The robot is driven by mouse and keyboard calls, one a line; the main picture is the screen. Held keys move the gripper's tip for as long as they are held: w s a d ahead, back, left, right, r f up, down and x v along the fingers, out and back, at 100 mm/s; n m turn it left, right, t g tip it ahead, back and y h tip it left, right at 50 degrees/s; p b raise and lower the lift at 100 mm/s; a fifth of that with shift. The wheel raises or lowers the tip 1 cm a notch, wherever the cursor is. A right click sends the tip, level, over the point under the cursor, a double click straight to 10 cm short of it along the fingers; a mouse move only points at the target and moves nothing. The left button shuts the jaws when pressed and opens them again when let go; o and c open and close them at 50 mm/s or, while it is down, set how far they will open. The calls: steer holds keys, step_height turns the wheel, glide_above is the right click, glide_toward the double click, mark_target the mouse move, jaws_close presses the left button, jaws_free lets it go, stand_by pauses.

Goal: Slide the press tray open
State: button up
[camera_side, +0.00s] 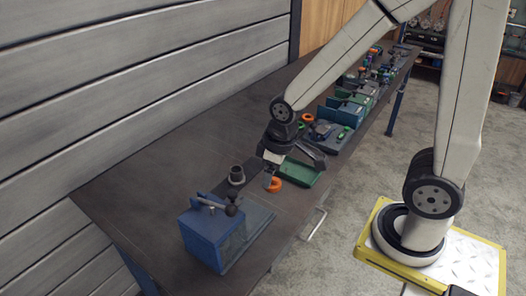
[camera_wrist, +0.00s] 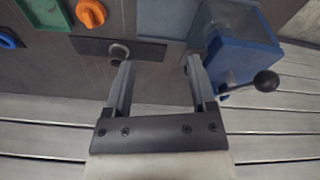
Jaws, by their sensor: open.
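The press is a blue block (camera_side: 212,238) with a lever ending in a black ball knob (camera_side: 231,210), at the near end of the bench. In the wrist view the blue press (camera_wrist: 243,60) and its knob (camera_wrist: 266,81) are at the right. A flat grey plate (camera_side: 258,216) lies beside the press; I cannot tell whether it is the tray. A short grey flanged pipe (camera_side: 237,175) stands on a dark strip behind the press; the pipe (camera_wrist: 119,53) also shows in the wrist view. My gripper (camera_wrist: 158,64) is open and empty, above the bench between pipe and press.
Several blue and green fixtures (camera_side: 345,110) line the bench farther back. A slatted wall (camera_side: 120,80) runs along the bench's left side. Bare bench top lies left of the pipe.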

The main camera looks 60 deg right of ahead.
mark_target(232, 192)
steer(key=w+a+n, duration=0.1)
steer(key=w+n, duration=0.1)
steer(key=n, duration=0.1)
steer(key=w+a+r+n+g, duration=0.1)
steer(key=w+a+n, duration=0.1)
steer(key=n, duration=0.2)
steer(key=w+a+r+n+g, duration=0.1)
steer(key=w+a+n, duration=0.1)
steer(key=n, duration=0.1)
steer(key=shift+w+a+r, duration=0.2)
steer(key=shift+w, duration=0.05)
steer(key=shift+w+a+r+n, duration=0.2)
steer(key=shift+w+a+n, duration=0.2)
steer(key=shift+n, duration=0.5)
steer(key=shift+s+f, duration=0.1)
steer(key=shift+f, duration=0.05)
steer(key=shift+f, duration=3.75)
steer(key=shift+c, duration=0.2)
jaws_close()
